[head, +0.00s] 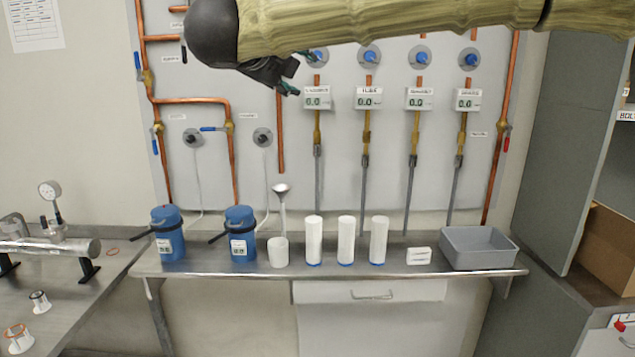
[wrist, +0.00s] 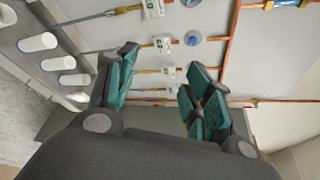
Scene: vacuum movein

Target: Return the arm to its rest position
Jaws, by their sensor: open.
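My gripper (head: 287,76) hangs at the top of the head view, below my wrist, in front of the wall panel (head: 240,160). In the wrist view, its two green-padded fingers (wrist: 160,98) stand wide apart with nothing between them. The gripper is above the steel bench (head: 330,272) and touches nothing that I can see. My arm stretches across the top of the head view to the right edge and hides part of the upper panel.
Two blue canisters (head: 167,238) (head: 241,235), a white cup (head: 278,252), several white cylinders (head: 345,240) and a grey bin (head: 479,248) stand on the bench. Copper pipes (head: 231,150) and gauges (head: 368,98) cover the panel. A grey cabinet (head: 562,130) stands right.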

